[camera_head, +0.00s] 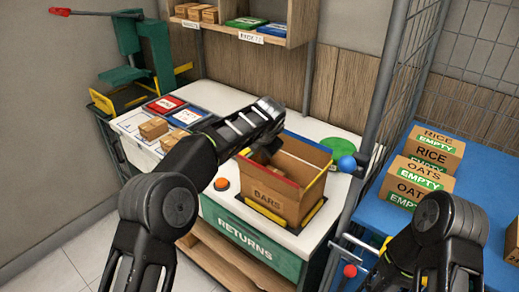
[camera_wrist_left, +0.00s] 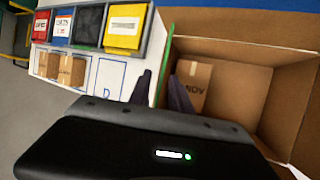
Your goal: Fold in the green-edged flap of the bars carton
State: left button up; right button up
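The bars carton (camera_head: 268,198) stands open on the white table. The carton also fills the right of the left wrist view (camera_wrist_left: 240,45). In the head view, the left arm reaches over the table to the carton's back left. Only my right arm shows, at lower right; its gripper does not.
Small boxes (camera_head: 153,128) and coloured cards (camera_head: 165,103) lie left of the carton. An orange button (camera_head: 221,184) is at the table's front. A green disc (camera_head: 341,149) and blue ball (camera_head: 347,164) are to the right. Rice and oats cartons (camera_head: 415,183) stand on a blue surface.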

pick_arm(q)
jog(key=shift+x, duration=1.15)
jog(key=shift+c, duration=0.3)
grip_shut()
dwell(0.3)
